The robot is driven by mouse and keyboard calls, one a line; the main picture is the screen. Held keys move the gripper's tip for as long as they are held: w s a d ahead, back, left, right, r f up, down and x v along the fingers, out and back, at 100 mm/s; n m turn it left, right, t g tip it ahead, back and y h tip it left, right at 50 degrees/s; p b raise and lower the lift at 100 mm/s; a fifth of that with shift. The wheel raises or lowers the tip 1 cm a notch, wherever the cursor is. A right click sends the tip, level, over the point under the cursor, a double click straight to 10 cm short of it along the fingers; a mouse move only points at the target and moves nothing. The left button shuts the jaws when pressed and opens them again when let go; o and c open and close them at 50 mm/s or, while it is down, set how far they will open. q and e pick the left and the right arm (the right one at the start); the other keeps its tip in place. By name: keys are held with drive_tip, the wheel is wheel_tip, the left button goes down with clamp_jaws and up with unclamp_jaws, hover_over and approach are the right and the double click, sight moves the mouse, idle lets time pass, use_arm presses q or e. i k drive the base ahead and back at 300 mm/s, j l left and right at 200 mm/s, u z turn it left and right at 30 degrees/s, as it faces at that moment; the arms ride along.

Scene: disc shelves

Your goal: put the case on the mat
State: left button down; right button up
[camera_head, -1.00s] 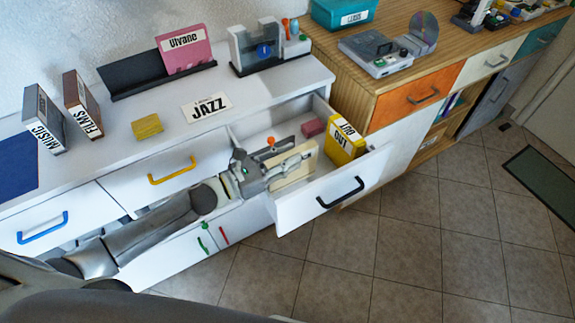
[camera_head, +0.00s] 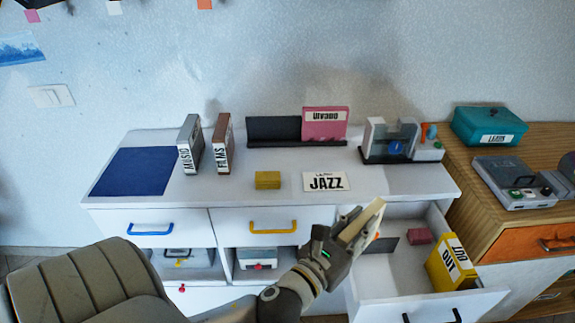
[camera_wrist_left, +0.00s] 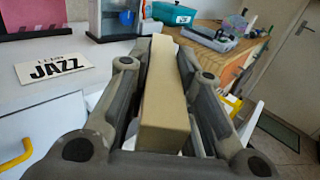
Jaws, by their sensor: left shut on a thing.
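The case, a flat cream-tan box (camera_head: 362,226), is held up above the open drawer by my left gripper (camera_head: 345,228), which is shut on it. In the left wrist view the case (camera_wrist_left: 165,100) stands on edge between the two fingers of my left gripper (camera_wrist_left: 160,85); the label side does not show. The dark blue mat (camera_head: 135,171) lies flat on the left end of the white cabinet top, with nothing on it. My gripper is well to the right of the mat and in front of the cabinet. My right gripper is out of view.
Two upright cases, MUSIC (camera_head: 190,144) and FILMS (camera_head: 222,144), stand right of the mat. The open drawer (camera_head: 400,285) holds a yellow OUT box (camera_head: 452,262) and a pink block (camera_head: 420,236).

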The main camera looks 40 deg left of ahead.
sight(152, 163)
drive_tip(key=i+u, duration=0.15)
drive_tip(key=u, duration=1.15)
